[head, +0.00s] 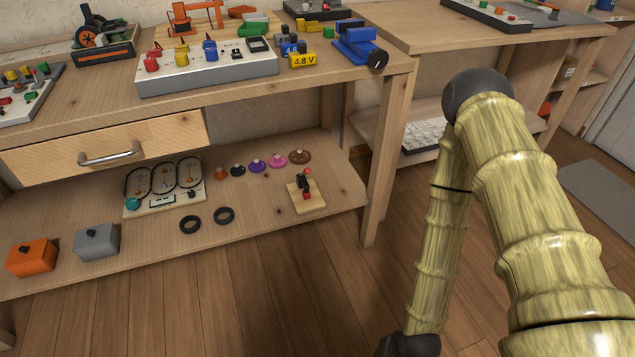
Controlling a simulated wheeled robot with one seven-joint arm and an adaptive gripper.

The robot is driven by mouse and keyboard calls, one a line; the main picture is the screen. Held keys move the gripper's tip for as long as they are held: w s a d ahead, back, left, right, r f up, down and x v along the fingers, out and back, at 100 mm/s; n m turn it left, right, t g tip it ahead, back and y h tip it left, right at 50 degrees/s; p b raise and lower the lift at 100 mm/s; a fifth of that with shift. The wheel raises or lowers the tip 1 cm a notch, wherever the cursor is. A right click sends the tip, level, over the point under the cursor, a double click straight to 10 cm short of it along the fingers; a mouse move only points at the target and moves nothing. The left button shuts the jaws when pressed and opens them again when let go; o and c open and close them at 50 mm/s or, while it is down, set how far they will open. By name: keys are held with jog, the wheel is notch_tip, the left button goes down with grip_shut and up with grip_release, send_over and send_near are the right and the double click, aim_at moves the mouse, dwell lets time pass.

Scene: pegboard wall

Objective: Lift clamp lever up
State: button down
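A small clamp (304,181) with dark and red parts stands on a square wooden base (316,203) on the lower shelf, near its right end. A red tip shows at its top and another red part sits lower, close to the base. It is too small to tell the lever's exact position. My arm comes in from the right and bends down in front of the bench, well to the right of the clamp and apart from it. A dark joint of my arm shows at the bottom edge. My gripper is out of view.
The lower shelf (262,230) also holds black rings (224,215), several coloured discs (257,166), a panel with oval tracks (165,187), and grey (97,240) and orange (33,256) boxes. A bench leg (387,160) stands between clamp and arm. The tabletop and drawer (110,150) overhang the shelf.

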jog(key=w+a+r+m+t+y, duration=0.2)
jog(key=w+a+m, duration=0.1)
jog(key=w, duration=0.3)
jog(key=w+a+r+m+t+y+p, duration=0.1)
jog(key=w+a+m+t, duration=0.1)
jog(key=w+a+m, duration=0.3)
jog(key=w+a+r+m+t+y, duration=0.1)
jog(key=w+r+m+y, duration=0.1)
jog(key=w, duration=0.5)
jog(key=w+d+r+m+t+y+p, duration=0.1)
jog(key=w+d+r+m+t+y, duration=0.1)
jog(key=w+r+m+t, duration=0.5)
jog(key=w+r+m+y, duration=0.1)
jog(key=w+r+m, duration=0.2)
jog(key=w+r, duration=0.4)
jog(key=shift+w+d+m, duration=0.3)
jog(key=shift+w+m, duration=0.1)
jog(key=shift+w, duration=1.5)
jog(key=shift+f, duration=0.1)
